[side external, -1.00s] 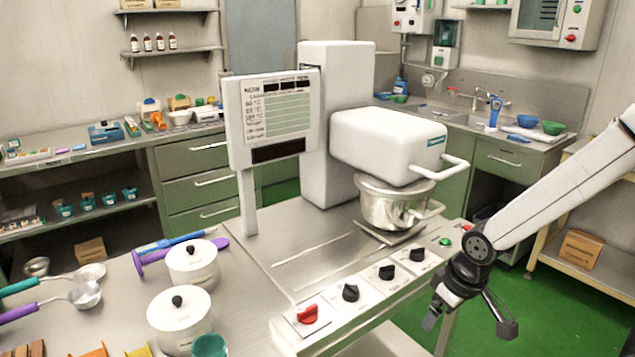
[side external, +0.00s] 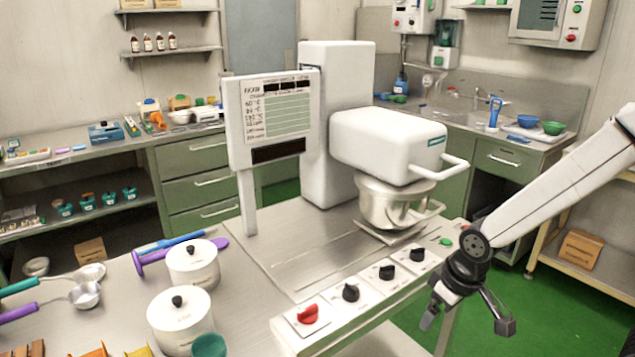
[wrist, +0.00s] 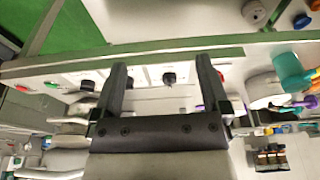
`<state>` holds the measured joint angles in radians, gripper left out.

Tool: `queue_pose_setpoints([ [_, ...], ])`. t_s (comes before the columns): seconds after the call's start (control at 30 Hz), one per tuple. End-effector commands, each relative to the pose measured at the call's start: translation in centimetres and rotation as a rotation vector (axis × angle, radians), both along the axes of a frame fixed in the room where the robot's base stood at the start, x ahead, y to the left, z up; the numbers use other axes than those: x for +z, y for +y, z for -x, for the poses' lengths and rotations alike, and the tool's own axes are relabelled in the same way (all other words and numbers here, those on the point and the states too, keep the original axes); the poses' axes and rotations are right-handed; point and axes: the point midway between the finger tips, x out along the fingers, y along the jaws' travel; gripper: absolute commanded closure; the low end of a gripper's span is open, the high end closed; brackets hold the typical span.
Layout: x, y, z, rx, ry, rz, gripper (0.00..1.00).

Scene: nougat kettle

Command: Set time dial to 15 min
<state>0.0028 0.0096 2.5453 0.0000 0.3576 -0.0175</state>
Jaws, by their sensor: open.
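A row of dials runs along the front edge of the steel bench: a red dial (side external: 308,314) and three black dials, the left one (side external: 350,292), the middle one (side external: 386,272) and the right one (side external: 417,254). Their labels are too small to read, so I cannot tell which is the time dial. My gripper (side external: 467,316) is open and empty, in front and to the right of the panel, touching no dial. In the wrist view, a black dial (wrist: 169,78) appears between my open fingers (wrist: 162,66), and another black dial (wrist: 87,84) lies left of them.
A white mixer head (side external: 385,140) stands over a steel kettle (side external: 390,205) behind the dials. A green button (side external: 446,241) is at the panel's right end. Lidded white pots (side external: 180,318) stand left of the panel. Open green floor (side external: 560,300) lies to the right.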

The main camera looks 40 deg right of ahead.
Motion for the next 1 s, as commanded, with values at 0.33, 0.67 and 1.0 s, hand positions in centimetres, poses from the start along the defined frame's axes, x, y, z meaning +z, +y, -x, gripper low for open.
queue_pose_setpoints([
  [0.33,0.3,-1.6,-5.5,0.189,0.046,0.048,0.04],
  [0.67,-0.2,-4.9,-13.2,0.5,0.118,0.099,0.04],
  [1.0,-1.8,-9.1,-19.7,0.824,0.181,0.119,0.04],
])
